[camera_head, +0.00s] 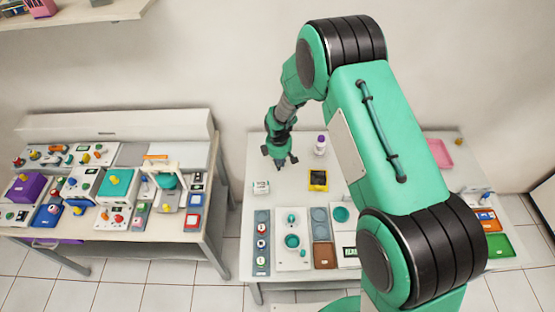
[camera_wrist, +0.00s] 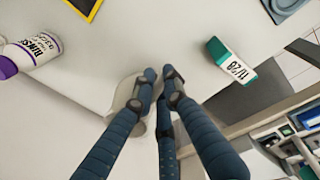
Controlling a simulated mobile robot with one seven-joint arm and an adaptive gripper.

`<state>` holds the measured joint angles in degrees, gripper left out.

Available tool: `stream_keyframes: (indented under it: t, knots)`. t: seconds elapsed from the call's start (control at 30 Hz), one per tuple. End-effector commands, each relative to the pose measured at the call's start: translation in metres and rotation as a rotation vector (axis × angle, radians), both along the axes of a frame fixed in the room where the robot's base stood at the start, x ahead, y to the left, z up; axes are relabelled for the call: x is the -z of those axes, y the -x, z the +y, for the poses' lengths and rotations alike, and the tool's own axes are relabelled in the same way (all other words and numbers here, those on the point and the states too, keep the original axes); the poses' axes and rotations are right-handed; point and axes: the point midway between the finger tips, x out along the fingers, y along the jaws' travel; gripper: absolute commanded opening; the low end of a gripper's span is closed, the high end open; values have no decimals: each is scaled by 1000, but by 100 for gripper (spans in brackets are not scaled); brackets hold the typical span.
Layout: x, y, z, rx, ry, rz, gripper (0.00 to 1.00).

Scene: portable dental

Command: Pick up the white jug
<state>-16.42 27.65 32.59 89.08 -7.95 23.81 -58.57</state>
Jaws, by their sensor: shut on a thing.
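The white jug (camera_wrist: 123,97) shows in the wrist view as a pale rounded shape against the white table, partly covered by my fingers. My gripper (camera_wrist: 158,84) has its dark blue fingers closed on it near the picture's middle. In the head view my gripper (camera_head: 280,163) points down over the table's back left part, and I cannot make out the jug there. Whether the jug touches the table is not clear.
A white rinse bottle with a purple cap (camera_wrist: 35,50) lies left in the wrist view; it also shows in the head view (camera_head: 320,146). A date box (camera_wrist: 232,62) stands right. A yellow-framed item (camera_head: 318,180) is nearby. A crowded side table (camera_head: 150,240) stands left.

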Motion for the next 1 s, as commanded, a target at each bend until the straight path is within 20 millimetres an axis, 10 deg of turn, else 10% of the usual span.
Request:
stream_keyframes:
  t: [1.0]
  knots:
    - [-8, 71, -18, 0, -1, -2, 0]
